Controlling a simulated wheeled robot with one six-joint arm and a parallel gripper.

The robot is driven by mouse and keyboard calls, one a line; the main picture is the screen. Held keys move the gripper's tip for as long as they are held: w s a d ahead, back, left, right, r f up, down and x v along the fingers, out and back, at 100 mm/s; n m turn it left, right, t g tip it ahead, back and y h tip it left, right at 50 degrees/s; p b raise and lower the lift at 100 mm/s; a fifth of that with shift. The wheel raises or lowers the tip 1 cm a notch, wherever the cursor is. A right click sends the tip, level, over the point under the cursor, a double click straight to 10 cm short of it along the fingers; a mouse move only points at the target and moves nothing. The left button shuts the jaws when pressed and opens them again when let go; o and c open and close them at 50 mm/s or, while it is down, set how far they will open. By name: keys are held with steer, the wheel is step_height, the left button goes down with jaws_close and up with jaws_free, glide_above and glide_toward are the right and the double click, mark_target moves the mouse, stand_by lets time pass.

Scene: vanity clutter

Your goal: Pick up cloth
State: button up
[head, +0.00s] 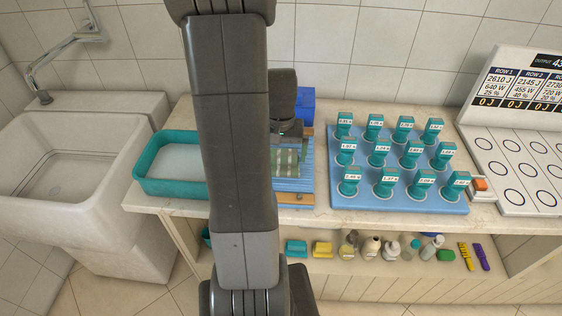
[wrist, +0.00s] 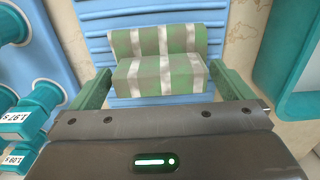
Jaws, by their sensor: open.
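The cloth (head: 286,157) is green with pale stripes and lies folded on a blue ribbed board (head: 306,160), partly hidden behind my arm in the head view. In the wrist view the cloth (wrist: 158,73) shows as two folded steps, just ahead of and between my fingers. My gripper (wrist: 160,70) is open, with one green finger close to each side of the cloth. I see no clear grip on it. In the head view my gripper (head: 287,131) hangs over the cloth, its fingertips not clearly seen.
A teal basin (head: 147,180) stands left of the board, beside a white sink (head: 25,140). To the right, a blue tray (head: 400,205) carries several teal-topped items. A blue box (head: 306,105) stands behind. Bottles and small items fill the shelf below.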

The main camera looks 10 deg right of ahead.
steer(key=c, duration=0.9)
steer(key=shift+r, duration=0.1)
